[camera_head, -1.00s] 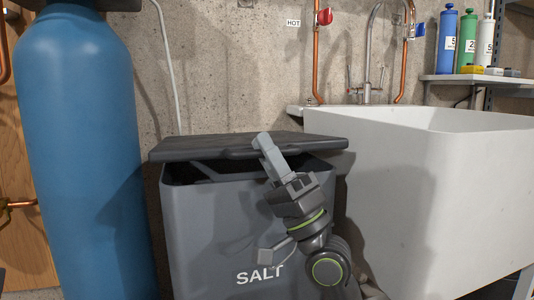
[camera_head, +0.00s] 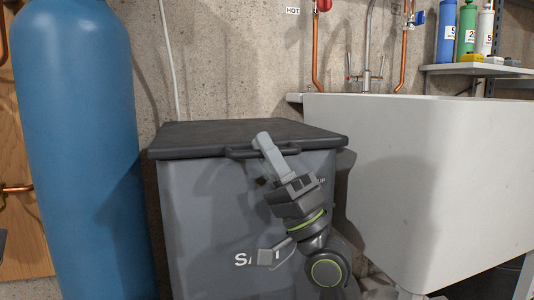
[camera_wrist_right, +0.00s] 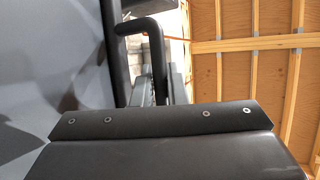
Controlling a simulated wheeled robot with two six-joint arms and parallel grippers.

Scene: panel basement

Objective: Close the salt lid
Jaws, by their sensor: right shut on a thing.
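The salt lid (camera_head: 235,134) is a dark grey slab with a bar handle (camera_head: 240,153) along its front edge. It lies flat on the grey salt bin (camera_head: 205,205), and no dark gap shows at the front. My right gripper (camera_head: 264,142) is at the front edge of the lid, shut on the handle, and hides its right part. In the right wrist view the handle (camera_wrist_right: 137,27) runs up between the fingers beside the grey bin. My arm covers part of the SALT lettering. My left gripper is not in view.
A tall blue tank (camera_head: 80,150) stands close to the left of the bin. A white sink (camera_head: 415,180) stands close on the right. Copper pipes and a tap are on the wall behind. Bottles stand on a shelf (camera_head: 480,70) at the upper right.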

